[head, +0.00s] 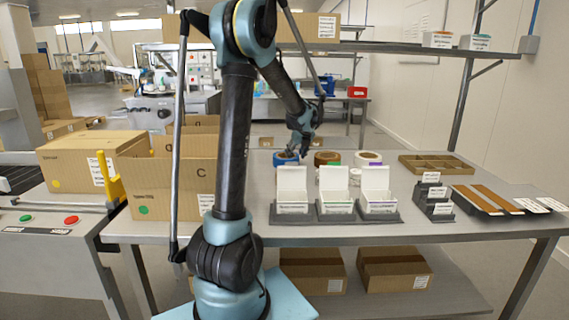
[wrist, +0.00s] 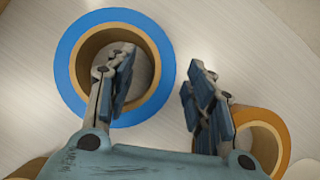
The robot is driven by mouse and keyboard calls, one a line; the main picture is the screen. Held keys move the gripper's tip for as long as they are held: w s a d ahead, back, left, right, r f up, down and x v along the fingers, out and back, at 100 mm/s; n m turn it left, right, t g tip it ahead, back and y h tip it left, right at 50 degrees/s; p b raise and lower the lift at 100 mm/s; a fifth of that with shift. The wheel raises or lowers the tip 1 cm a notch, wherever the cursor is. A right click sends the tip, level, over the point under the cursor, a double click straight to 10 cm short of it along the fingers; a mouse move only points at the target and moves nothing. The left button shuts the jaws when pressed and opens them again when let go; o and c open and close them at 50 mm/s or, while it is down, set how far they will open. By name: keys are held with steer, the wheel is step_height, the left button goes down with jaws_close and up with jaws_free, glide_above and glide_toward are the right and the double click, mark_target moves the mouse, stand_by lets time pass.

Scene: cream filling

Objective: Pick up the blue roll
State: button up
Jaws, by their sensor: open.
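The blue roll (head: 283,158) lies flat on the table behind the left white box in the head view. In the wrist view the blue roll (wrist: 66,62) shows as a blue ring with a tan core, at upper left. My gripper (head: 300,146) is above it and slightly to the right. In the wrist view my gripper (wrist: 165,78) is open and empty. Its left finger overlaps the roll's hollow centre, and its right finger is outside the ring on the right. The roll's right side shows between the fingers. I cannot tell the height of the fingertips.
A brown-orange roll (wrist: 272,130) is close to the right finger, and a white roll (head: 368,157) stands further right. White open boxes (head: 292,190) are in front of the rolls. A cardboard box (head: 172,185) is at left, and a divided tray (head: 437,165) at right.

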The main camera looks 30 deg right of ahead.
steer(key=shift+w+f, duration=0.1)
steer(key=shift+f, duration=0.05)
steer(key=shift+c, duration=0.6)
jaws_close()
